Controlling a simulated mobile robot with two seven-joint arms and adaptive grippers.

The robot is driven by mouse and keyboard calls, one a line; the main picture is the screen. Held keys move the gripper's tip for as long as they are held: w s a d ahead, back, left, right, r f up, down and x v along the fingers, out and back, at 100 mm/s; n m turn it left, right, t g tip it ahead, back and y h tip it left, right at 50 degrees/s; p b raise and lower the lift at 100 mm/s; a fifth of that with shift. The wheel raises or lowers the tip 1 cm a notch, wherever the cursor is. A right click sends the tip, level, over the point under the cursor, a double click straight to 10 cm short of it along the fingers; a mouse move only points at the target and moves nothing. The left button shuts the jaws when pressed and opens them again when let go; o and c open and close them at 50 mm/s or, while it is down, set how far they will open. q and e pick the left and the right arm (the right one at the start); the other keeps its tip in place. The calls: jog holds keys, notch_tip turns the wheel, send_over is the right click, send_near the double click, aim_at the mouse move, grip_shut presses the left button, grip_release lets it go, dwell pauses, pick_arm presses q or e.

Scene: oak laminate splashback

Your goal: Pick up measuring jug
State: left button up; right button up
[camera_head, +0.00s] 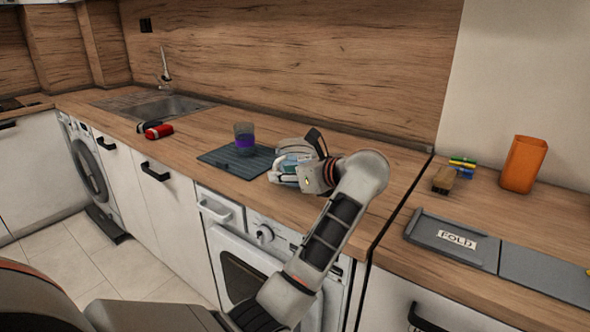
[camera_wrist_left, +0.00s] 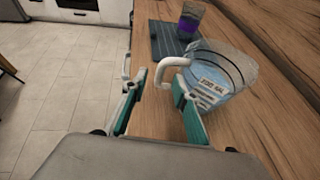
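The measuring jug (camera_wrist_left: 232,72) is clear, with a white handle (camera_wrist_left: 168,64), a white label and a bluish lower part. It stands upright on the wooden counter in the left wrist view. In the head view the jug (camera_head: 297,147) is partly hidden behind my left gripper (camera_head: 284,172). In the left wrist view my left gripper (camera_wrist_left: 160,84) is open, its teal-padded fingers apart. The handle shows between the fingertips, closer to the right finger; contact cannot be told. My right gripper is not in view.
A dark ribbed mat (camera_head: 218,160) holds a purple-banded glass (camera_head: 244,139) beside the jug. A red object (camera_head: 159,131) lies near the sink (camera_head: 165,106). An orange container (camera_head: 523,164), small blocks (camera_head: 444,180) and a grey folding board (camera_head: 452,240) occupy the right counter. The wooden splashback (camera_head: 330,60) rises behind.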

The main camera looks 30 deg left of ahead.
aim_at(277, 163)
pick_arm(q)
jog(key=x, duration=0.4)
jog(key=shift+a, duration=0.1)
jog(key=shift+r, duration=0.1)
grip_shut()
jog(key=shift+r, duration=0.1)
jog(key=shift+r, duration=0.1)
jog(key=shift+r, duration=1.1)
notch_tip(277, 163, up, 17)
jog(key=p, duration=0.2)
jog(key=shift+r, duration=0.2)
